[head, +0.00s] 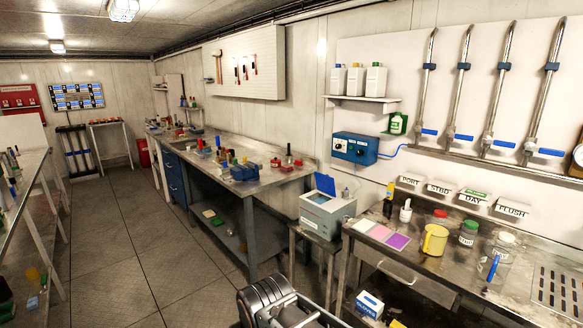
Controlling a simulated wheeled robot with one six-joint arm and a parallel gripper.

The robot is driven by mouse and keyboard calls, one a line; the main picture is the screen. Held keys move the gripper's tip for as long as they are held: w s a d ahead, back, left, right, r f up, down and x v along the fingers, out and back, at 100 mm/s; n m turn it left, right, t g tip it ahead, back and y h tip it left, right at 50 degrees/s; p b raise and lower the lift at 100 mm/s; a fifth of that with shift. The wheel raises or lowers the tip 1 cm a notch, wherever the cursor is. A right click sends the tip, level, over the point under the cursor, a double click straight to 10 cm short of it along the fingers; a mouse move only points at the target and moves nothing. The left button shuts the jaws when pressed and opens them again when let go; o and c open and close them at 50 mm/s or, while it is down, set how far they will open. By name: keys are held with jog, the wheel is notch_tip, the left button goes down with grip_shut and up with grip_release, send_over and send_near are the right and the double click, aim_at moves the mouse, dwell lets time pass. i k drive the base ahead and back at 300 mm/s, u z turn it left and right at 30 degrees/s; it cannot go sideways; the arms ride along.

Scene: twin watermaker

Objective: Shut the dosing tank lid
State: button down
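The dosing tank (326,215) appears to be the pale grey box with a label on its front, standing on a small metal stand left of the steel counter. Its blue lid (325,185) is raised and tilted up, showing a lighter blue panel. The lid stands open at the left part of the tank's top. A small grey fitting (346,193) rises from the right part of the top. No gripper fingers can be made out in the head view.
The steel counter (420,262) right of the tank bears coloured pads, a yellow jug (434,241), jars and a white cup. A blue control box (355,148) hangs on the wall above. A long workbench (262,183) stands left. The floor (130,235) between benches is clear.

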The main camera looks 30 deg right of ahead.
aim_at(326, 183)
jog(key=u, duration=0.2)
jog(key=i, duration=1.65)
jog(key=z, duration=0.75)
jog(key=i, duration=0.9)
jog(key=z, duration=0.9)
